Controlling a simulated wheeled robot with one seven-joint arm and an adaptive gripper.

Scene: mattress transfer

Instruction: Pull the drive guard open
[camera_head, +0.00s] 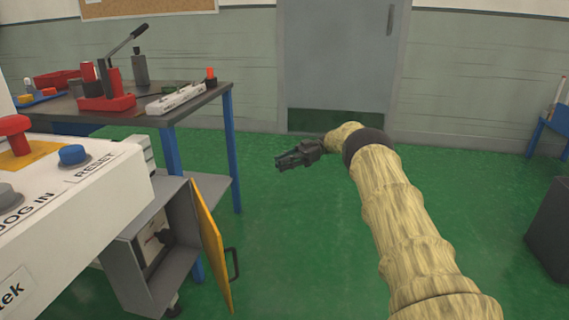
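The drive guard looks to be the yellow hinged door (211,245) on the grey cabinet (178,232) at the lower left. It stands swung out from the cabinet front, with a dark handle (234,264) on its outer face. Inside the cabinet a dark rotary switch on a light panel (154,240) shows. My gripper (280,163) is dark and points left, above the green floor. It is up and to the right of the door and apart from it. Its fingers look close together, but they are too small to judge, and I see nothing held.
A white control panel (85,190) with red and blue buttons juts in at the left. Behind it a workbench (190,107) with blue legs bears a red press and tools. The green floor (300,235) is clear. A dark box (552,225) stands at the right edge.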

